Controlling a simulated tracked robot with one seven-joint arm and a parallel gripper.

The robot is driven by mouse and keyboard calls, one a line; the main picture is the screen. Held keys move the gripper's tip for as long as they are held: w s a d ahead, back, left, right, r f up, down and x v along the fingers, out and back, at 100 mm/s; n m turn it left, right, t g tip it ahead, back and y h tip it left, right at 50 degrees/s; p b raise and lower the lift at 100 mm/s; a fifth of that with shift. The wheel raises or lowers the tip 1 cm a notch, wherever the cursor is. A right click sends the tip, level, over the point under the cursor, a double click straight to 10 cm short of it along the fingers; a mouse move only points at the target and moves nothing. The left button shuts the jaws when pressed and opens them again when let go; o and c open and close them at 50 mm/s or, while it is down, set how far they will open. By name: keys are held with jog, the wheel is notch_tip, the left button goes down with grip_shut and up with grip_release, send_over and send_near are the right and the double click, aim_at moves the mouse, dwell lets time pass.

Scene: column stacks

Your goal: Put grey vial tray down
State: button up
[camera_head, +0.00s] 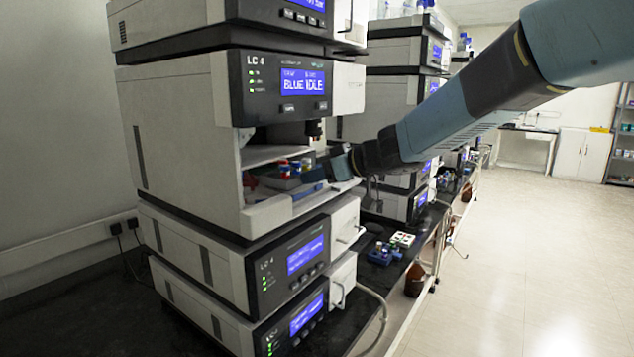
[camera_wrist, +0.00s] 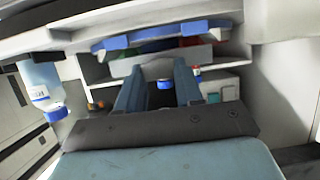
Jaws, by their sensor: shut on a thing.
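The grey vial tray (camera_head: 279,183) is inside the open bay of the LC 4 unit, with red-, blue- and white-capped vials on it. My gripper (camera_head: 326,172) reaches into the bay from the right and is shut on the tray's near side. In the wrist view, which looks upside down, the two fingers (camera_wrist: 158,68) meet the grey tray (camera_wrist: 149,66), with a blue-capped vial (camera_wrist: 165,84) between them. A blue piece (camera_head: 308,190) lies at the bay's front, also in the wrist view (camera_wrist: 160,36). Whether the tray touches the bay floor is unclear.
The LC 4 unit (camera_head: 180,120) has walls close around my gripper and a pale shelf (camera_head: 268,213) jutting out below. A blue rack (camera_head: 380,256) and a pale rack (camera_head: 402,239) stand on the dark bench. The aisle floor (camera_head: 520,250) at right is clear.

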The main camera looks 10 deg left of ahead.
jog(key=shift+f, duration=0.8)
jog(key=o, duration=1.1)
jog(key=shift+c, duration=0.2)
